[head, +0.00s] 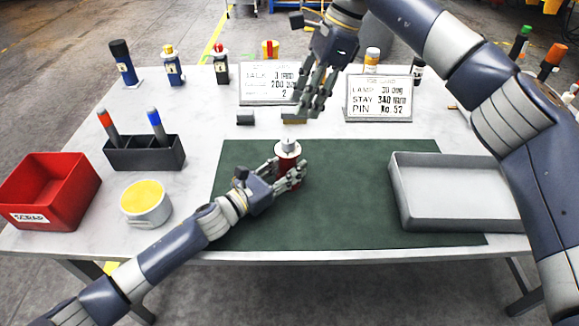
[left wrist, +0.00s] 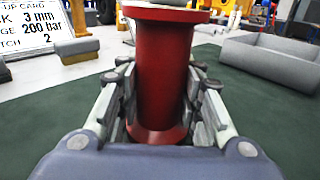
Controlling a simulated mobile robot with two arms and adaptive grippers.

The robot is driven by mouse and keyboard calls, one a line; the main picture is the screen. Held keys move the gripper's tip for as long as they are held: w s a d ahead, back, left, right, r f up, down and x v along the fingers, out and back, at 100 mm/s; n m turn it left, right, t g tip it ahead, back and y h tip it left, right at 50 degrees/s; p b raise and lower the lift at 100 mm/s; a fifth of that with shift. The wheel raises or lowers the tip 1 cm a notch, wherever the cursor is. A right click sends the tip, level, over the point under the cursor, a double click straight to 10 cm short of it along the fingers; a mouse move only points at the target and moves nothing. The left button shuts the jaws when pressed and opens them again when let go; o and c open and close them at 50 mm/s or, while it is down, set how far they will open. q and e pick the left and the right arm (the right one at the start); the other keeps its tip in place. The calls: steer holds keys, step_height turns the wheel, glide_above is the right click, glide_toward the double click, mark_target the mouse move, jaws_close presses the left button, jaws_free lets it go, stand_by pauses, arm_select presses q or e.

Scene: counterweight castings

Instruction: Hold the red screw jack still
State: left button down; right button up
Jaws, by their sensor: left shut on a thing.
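The red screw jack (head: 286,162) stands upright on the green mat (head: 350,205), with a pale grey top. My left gripper (head: 290,180) is shut around its body, coming from the lower left. In the left wrist view the jack's red column (left wrist: 166,75) sits between the left gripper's fingers (left wrist: 165,105), its flared foot low between them. My right gripper (head: 308,112) hangs above and behind the jack, pointing down and apart from it. Whether its fingers are open or shut is unclear.
A red bin (head: 48,190), black pen holder (head: 145,153) and yellow-topped tin (head: 146,203) stand at left. A grey tray (head: 455,205) is at right. Two cards (head: 378,98) and several small bottles (head: 173,65) stand at the back. The mat's front is clear.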

steer(key=o, duration=0.3)
steer(key=n+t+h, duration=0.1)
steer(key=n+t, duration=0.3)
steer(key=n, duration=2)
glide_toward(288, 139)
steer(key=x, duration=0.8)
steer(key=shift+w+f, duration=0.15)
steer(key=shift+f, duration=0.15)
steer(key=c, duration=1)
